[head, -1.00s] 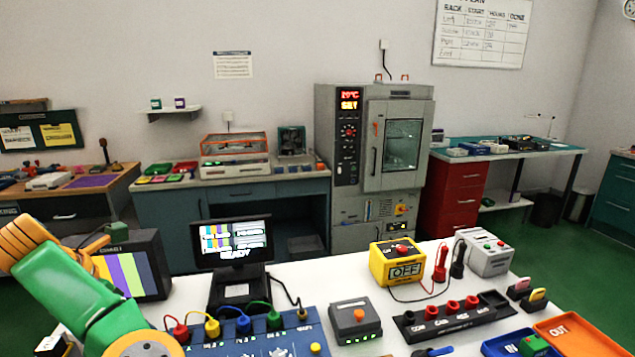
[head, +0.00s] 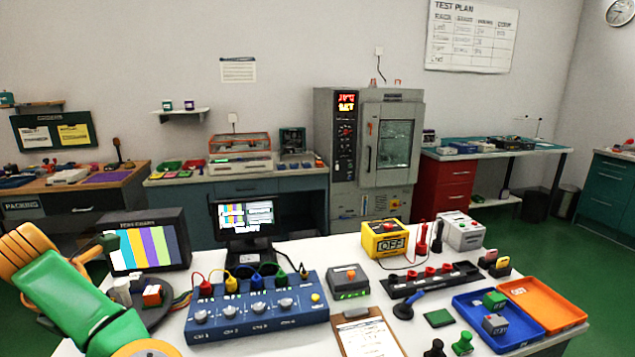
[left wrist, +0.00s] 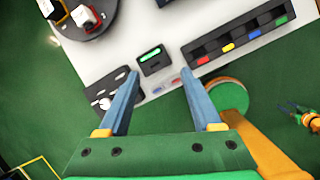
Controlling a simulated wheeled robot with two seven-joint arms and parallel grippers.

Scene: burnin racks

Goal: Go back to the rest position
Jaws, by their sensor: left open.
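My left arm (head: 75,300) shows as green and orange links at the lower left of the head view, beside the white bench (head: 200,350). Its fingers are outside that view. In the left wrist view my left gripper (left wrist: 162,82) has two blue fingers spread wide apart with nothing between them. Beyond the fingertips lie the bench edge and green floor. My right gripper is not seen in either view.
The bench holds a blue four-channel unit (head: 255,318), a colour-bar monitor (head: 145,240), a yellow meter (head: 385,238), a blue tray (head: 535,335) and an orange tray (head: 555,308). A grey oven cabinet (head: 370,150) stands behind. Green floor (head: 560,235) is clear at right.

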